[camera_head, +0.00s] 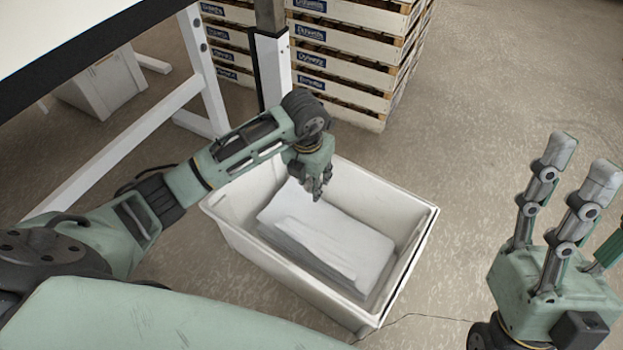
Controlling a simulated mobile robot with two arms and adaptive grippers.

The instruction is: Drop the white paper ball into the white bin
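The white bin (232,237) stands on the floor in the middle of the view, open at the top, with flat white sheets (318,240) lying inside. My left gripper (317,190) hangs over the bin's far left part, fingers pointing down. Its fingers are small and close together, and I cannot tell whether they are open or shut. I cannot make out a white paper ball in the bin, in either gripper or on the floor. My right gripper (580,165) is at the right, fingers pointing up and spread apart, with nothing between them.
Stacked wooden crates (350,40) stand behind the bin. A table with a white top (60,35) and white legs (205,75) is at the upper left, with a pale box (105,85) beneath it.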

